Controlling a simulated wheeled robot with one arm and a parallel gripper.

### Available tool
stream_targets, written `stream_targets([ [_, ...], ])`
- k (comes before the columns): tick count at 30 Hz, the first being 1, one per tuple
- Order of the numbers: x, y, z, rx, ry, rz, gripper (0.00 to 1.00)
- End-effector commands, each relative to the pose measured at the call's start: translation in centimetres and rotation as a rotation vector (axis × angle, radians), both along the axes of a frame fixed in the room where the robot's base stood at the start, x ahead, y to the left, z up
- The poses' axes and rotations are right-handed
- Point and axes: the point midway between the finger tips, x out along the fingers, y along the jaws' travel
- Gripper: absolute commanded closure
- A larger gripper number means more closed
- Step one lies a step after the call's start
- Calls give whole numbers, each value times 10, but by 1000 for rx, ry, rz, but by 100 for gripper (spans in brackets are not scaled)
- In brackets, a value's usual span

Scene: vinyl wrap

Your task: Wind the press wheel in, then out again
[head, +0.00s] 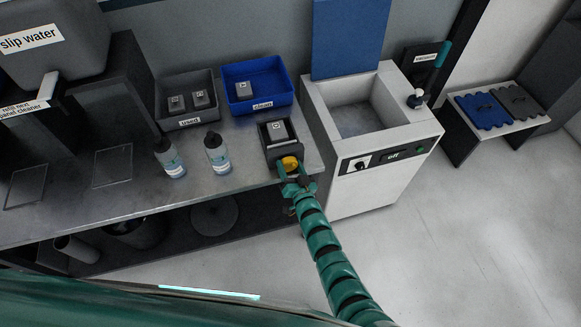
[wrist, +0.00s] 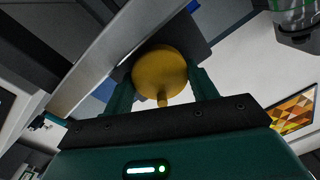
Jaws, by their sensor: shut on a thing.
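The press (head: 284,150) is a dark block at the right end of the metal bench's front edge, with a light grey block marked with a small label on top. Its yellow press wheel (head: 290,163) faces forward. In the wrist view the wheel (wrist: 160,74) is a round yellow disc with a small knob at its lower edge. My gripper (head: 293,180) reaches the wheel from the front. In the wrist view my gripper (wrist: 162,90) has one green finger on each side of the wheel and is shut on it. The fingertips are partly hidden behind the wheel.
A grey "used" bin (head: 187,122) and a blue "clean" bin (head: 258,105) stand behind. Two bottles (head: 170,158) (head: 217,153) stand left of the press. A white cabinet (head: 385,165) with a basin and an "off" display stands close on the right. The floor in front is clear.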

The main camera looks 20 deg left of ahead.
Motion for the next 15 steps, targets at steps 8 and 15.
stream_targets([
  [8, 0, 0, -2, -79, -59, 0, 65],
  [15, -1, 0, -4, -221, -153, 0, 65],
])
